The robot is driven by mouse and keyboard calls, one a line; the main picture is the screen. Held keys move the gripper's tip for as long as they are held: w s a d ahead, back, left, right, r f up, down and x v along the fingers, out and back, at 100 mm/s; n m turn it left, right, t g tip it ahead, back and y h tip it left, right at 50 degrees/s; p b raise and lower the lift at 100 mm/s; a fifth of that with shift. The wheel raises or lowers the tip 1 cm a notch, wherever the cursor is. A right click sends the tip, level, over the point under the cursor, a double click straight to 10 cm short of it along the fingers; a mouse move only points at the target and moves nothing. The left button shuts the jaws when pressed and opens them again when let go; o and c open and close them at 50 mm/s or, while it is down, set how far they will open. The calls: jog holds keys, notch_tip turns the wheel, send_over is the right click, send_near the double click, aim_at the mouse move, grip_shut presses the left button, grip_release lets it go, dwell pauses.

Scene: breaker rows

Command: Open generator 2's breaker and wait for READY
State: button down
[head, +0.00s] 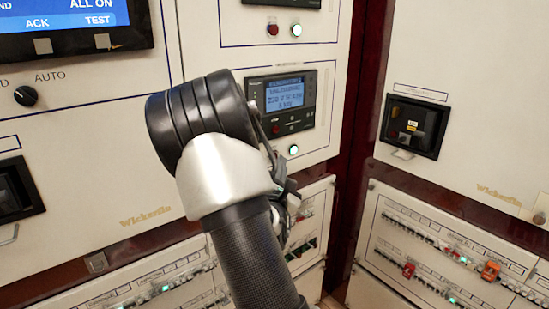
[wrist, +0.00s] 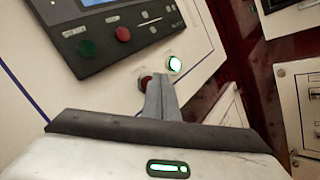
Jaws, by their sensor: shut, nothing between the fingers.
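A generator control panel with a lit blue screen (head: 285,95) is in the middle of the head view; its label is too small to read, so I cannot tell its number. Below the screen a lit green-white button (head: 293,150) shows. In the wrist view this lit button (wrist: 175,64) is just right of my fingertips, and a dark red button (wrist: 145,82) is just left of them, partly covered. My gripper (wrist: 161,82) is shut and empty, in front of these two buttons. I cannot tell whether it touches either. In the head view my arm mostly hides it.
Another panel above has a red button (head: 272,30) and a lit button (head: 296,30). A larger display (head: 75,20) is at upper left. Rows of small breakers (head: 450,250) line the lower panels.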

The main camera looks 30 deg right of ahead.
jog(key=shift+s, duration=0.1)
jog(key=s, duration=0.5)
jog(key=shift+d, duration=0.2)
jog(key=shift+w, duration=0.1)
dwell(0.8)
